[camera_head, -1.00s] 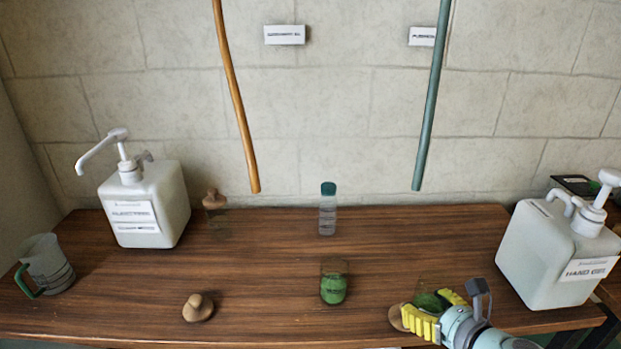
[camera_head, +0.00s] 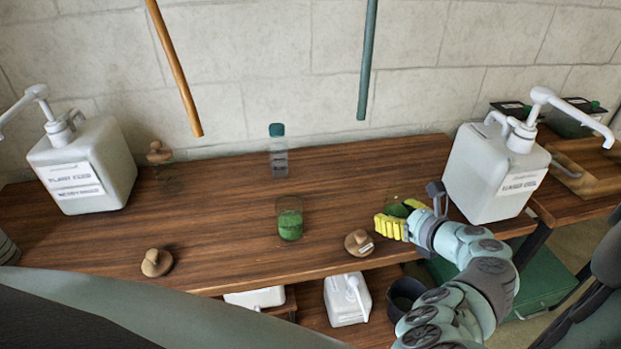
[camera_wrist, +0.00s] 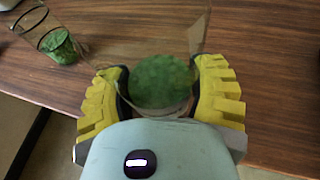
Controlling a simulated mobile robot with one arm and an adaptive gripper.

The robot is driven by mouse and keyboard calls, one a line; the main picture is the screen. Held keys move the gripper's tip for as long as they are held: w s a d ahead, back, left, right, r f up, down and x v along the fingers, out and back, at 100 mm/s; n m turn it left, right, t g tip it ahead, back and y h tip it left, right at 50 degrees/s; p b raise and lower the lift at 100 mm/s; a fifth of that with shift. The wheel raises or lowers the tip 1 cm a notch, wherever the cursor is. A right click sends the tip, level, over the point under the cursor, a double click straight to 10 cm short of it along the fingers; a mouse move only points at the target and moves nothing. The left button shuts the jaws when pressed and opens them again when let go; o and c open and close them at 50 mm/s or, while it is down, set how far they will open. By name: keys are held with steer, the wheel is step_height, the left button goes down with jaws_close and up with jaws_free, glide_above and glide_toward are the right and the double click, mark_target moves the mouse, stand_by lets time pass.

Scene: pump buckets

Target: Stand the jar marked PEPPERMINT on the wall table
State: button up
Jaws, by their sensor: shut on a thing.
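My gripper (camera_head: 392,226) is shut on a clear glass jar with green contents (camera_head: 398,207), at the right front of the dark wood table by the wall (camera_head: 230,226). In the wrist view my gripper's yellow fingers (camera_wrist: 163,92) sit on both sides of the held jar (camera_wrist: 163,78), which looks open-topped. I cannot tell whether it touches the table. A similar glass jar with green contents (camera_head: 290,222) stands left of it and shows in the wrist view (camera_wrist: 62,47). No PEPPERMINT mark is readable on either jar.
Round wooden stoppers lie at the front left (camera_head: 157,262) and beside my gripper (camera_head: 360,244). White pump jugs stand left (camera_head: 82,168) and right (camera_head: 492,175). A green-capped bottle (camera_head: 278,152) and a stoppered jar (camera_head: 171,182) stand behind.

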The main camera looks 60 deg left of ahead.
mark_target(405, 195)
steer(key=shift+w+a+f+b, duration=0.1)
steer(key=shift+w+a+b, duration=0.1)
steer(key=shift+w+a, duration=0.7)
steer(key=shift+w+a+f+b, duration=0.15)
steer(key=shift+w+a, duration=0.15)
steer(key=shift+w, duration=1.15)
steer(key=shift+w+a+f+b, duration=0.1)
steer(key=shift+w+a+b, duration=0.1)
steer(key=shift+w+a, duration=0.7)
steer(key=f, duration=0.1)
steer(key=f+b, duration=0.1)
steer(key=shift+w+d+f+b, duration=0.3)
steer(key=shift+w+f, duration=0.1)
steer(key=shift+s+a+f, duration=0.1)
steer(key=shift+s+f, duration=0.05)
steer(key=shift+f, duration=0.2)
steer(key=shift+f, duration=0.15)
steer(key=o, duration=1.3)
steer(key=shift+o, duration=0.2)
